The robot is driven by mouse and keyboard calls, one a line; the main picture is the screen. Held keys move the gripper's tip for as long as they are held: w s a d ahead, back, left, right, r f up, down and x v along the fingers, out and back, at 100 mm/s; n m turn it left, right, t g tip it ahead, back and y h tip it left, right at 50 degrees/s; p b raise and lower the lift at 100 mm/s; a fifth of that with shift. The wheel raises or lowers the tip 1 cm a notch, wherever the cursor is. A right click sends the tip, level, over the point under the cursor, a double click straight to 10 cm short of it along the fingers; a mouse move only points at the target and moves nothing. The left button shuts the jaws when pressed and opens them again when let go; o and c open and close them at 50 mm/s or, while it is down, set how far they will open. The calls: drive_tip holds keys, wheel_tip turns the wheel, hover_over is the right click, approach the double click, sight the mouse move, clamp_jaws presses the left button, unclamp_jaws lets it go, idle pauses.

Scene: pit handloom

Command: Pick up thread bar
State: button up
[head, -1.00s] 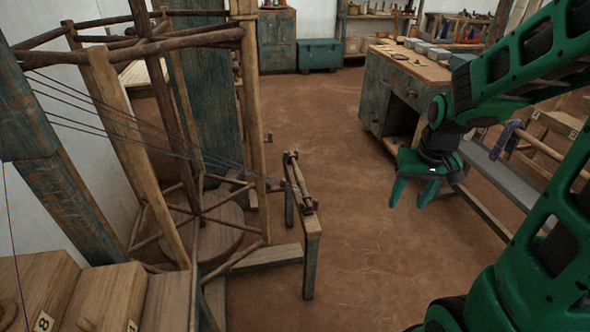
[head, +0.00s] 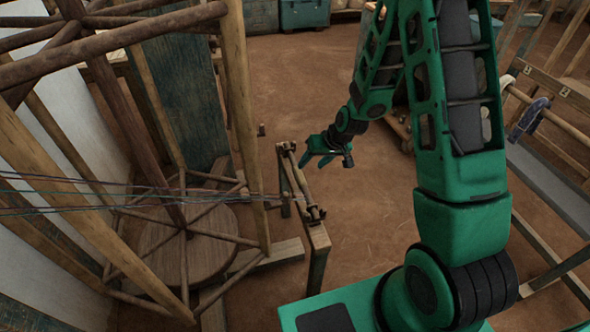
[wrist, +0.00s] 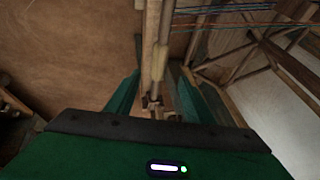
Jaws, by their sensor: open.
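The thread bar (head: 296,179) is a slim bar lying along the top of a small wooden stand (head: 318,238), with threads running to it from the left. In the wrist view the bar (wrist: 160,62) appears between my fingers, running lengthwise away from the palm. My gripper (head: 313,163) is open and empty, just right of the bar in the head view. In the wrist view the two green fingers of my gripper (wrist: 161,75) stand either side of the stand's top. I cannot tell how far above the bar they are.
A large wooden reel frame (head: 190,235) with a round base stands to the left, its threads (head: 80,195) crossing toward the stand. A wooden bench frame (head: 550,170) is at the right. Brown floor (head: 375,225) is open right of the stand.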

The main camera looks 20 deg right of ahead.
sight(301, 175)
drive_tip(key=shift+x, duration=5.6)
drive_tip(key=shift+w+d, duration=0.1)
drive_tip(key=shift+r, duration=0.1)
drive_tip(key=shift+c, duration=0.6)
clamp_jaws()
